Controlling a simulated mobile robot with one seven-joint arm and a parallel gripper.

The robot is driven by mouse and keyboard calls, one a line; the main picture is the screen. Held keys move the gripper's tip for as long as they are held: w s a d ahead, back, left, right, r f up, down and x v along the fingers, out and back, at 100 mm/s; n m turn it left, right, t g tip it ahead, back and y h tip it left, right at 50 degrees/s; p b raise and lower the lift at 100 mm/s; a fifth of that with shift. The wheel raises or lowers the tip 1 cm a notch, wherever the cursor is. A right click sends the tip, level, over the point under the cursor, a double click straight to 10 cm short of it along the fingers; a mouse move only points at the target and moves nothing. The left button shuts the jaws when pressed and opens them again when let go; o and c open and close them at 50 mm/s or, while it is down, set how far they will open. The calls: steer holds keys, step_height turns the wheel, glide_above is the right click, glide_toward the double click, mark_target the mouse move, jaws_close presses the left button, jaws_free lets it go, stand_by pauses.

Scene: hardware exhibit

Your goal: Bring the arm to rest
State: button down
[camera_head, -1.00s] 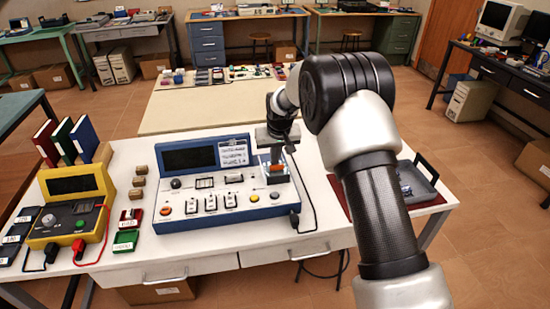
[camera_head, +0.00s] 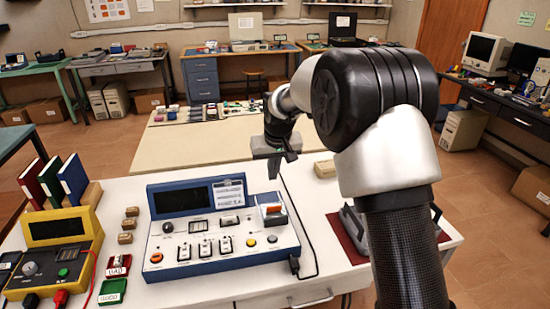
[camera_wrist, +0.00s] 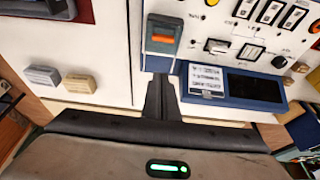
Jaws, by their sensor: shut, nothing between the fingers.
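My gripper (camera_head: 274,172) is shut and empty. It hangs fingers-down in the air near the back right corner of a blue test console (camera_head: 218,255) on the white bench (camera_head: 120,185). My arm reaches in from the right of the head view and hides part of the bench. In the wrist view the closed dark fingers (camera_wrist: 160,98) appear beside the console's edge (camera_wrist: 235,100). The console's orange rocker switch (camera_head: 273,209) shows close to the fingers, and also in the wrist view (camera_wrist: 163,39). The fingers look apart from the console.
A yellow meter (camera_head: 58,235), upright binders (camera_head: 55,180) and small wooden blocks (camera_head: 128,224) stand to the left. A grey tray (camera_head: 352,222) on a red mat is partly behind my arm. A wooden block (camera_head: 325,168) lies behind. A black cable runs right of the console.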

steer(key=s+d+r+m+t+p, duration=0.1)
steer(key=s+d+r+p, duration=0.1)
steer(key=s+d+r, duration=0.45)
steer(key=s+d+r+p, duration=0.2)
steer(key=s+d+r, duration=0.2)
steer(key=s+r, duration=0.6)
steer(key=s+d+r+m+p, duration=0.1)
steer(key=s+d, duration=0.3)
steer(key=s, duration=0.6)
steer(key=s+d+r+m+h+p, duration=0.1)
steer(key=s+d+r+p, duration=0.1)
steer(key=s, duration=0.8)
steer(key=shift+s+d+r+t, duration=0.4)
steer(key=shift+d+r, duration=0.5)
steer(key=shift+r, duration=0.05)
